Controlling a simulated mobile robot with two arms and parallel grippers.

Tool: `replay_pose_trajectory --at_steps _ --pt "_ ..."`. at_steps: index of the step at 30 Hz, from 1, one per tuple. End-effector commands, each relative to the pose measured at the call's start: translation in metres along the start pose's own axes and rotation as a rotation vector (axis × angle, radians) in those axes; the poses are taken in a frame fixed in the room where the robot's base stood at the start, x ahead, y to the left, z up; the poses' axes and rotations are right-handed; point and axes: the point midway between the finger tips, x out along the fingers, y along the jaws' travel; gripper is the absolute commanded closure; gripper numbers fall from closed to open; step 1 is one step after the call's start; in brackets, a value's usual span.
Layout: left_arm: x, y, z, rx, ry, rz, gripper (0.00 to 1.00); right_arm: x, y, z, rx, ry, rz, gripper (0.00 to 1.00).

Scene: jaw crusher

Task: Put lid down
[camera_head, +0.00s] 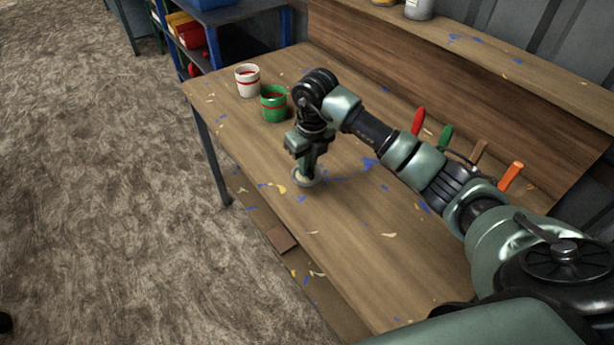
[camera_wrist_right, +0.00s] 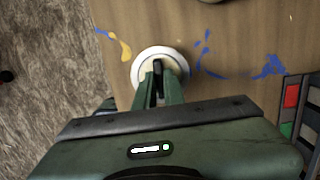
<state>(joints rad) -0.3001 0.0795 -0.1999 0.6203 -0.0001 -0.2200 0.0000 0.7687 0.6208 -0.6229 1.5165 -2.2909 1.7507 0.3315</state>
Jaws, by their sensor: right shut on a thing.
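My right gripper (camera_head: 307,172) is shut on a round white lid (camera_head: 299,181) at or just above the bench top, near its front edge; I cannot tell whether the lid touches the wood. In the right wrist view the lid (camera_wrist_right: 145,57) shows as a pale disc under the fingertips of the gripper (camera_wrist_right: 158,68), which partly hide it. My left gripper is not in view.
The wooden bench (camera_head: 345,245) is paint-splattered and mostly clear around the lid. Several coloured handles, among them a red one (camera_head: 418,121) and an orange one (camera_head: 511,176), stand along the back. A blue shelf (camera_head: 240,12) stands beyond the far end.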

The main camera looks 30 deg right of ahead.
Motion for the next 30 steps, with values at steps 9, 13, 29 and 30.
replay_pose_trajectory --at_steps 9,13,29,30 --pt "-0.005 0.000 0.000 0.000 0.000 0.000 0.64 0.028 0.000 -0.004 0.000 0.003 0.001 1.00" --pt "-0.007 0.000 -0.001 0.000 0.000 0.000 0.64 0.048 0.001 -0.006 0.001 0.003 0.002 1.00" --pt "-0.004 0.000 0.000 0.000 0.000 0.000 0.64 0.056 0.000 -0.006 0.000 -0.001 0.000 0.68" --pt "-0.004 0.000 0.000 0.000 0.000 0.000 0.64 0.056 0.000 -0.006 0.000 -0.001 0.000 0.68"
